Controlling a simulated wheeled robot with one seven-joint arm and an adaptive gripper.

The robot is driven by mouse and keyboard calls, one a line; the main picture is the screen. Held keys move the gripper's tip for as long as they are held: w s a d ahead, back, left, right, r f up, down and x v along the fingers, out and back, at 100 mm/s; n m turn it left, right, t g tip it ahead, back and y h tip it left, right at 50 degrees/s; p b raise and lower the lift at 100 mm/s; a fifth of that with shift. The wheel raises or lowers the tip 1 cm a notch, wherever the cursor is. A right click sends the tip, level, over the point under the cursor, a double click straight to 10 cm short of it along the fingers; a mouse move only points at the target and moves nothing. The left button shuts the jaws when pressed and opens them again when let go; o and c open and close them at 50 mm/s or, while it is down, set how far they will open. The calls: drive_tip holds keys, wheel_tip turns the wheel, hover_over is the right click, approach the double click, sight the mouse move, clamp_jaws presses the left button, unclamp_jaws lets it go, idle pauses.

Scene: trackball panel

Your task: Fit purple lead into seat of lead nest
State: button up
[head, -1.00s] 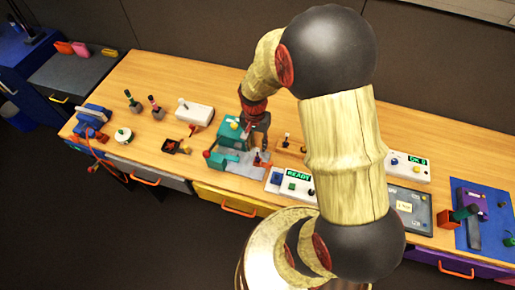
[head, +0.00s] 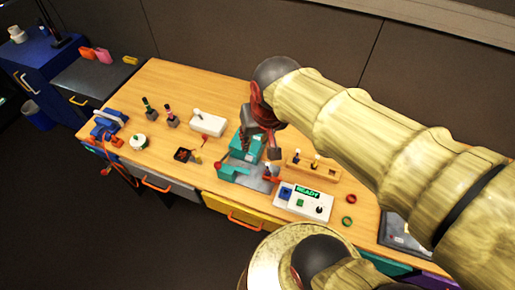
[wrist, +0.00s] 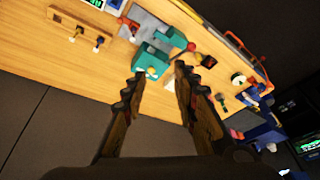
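My gripper (head: 259,150) hangs above the teal fixture (head: 229,172). In the wrist view its two dark fingers (wrist: 158,82) are spread, with no object held between them. The fixture also shows in the wrist view (wrist: 150,62), beside a grey plate (wrist: 148,22). A small dark piece with a pale top (head: 268,169) stands on or by that plate, next to a red part (head: 272,180). I cannot make out a clearly purple lead or its seat; the gripper hides part of the fixture.
A wooden rack (head: 300,166) with small upright pegs stands right of the fixture. A white READY panel (head: 303,205) is in front of it. Red and green rings (head: 348,221) lie at right.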

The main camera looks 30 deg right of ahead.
drive_tip(key=s+a+r+n+t, duration=0.1)
drive_tip(key=s+a+r+n, duration=0.1)
drive_tip(key=s, duration=0.3)
drive_tip(key=shift+s+a+r+n+t, duration=0.2)
drive_tip(key=shift+a+r+n+t, duration=0.15)
drive_tip(key=shift+r+n, duration=0.4)
wheel_tip(320, 180, down, 5)
drive_tip(key=b, duration=0.5)
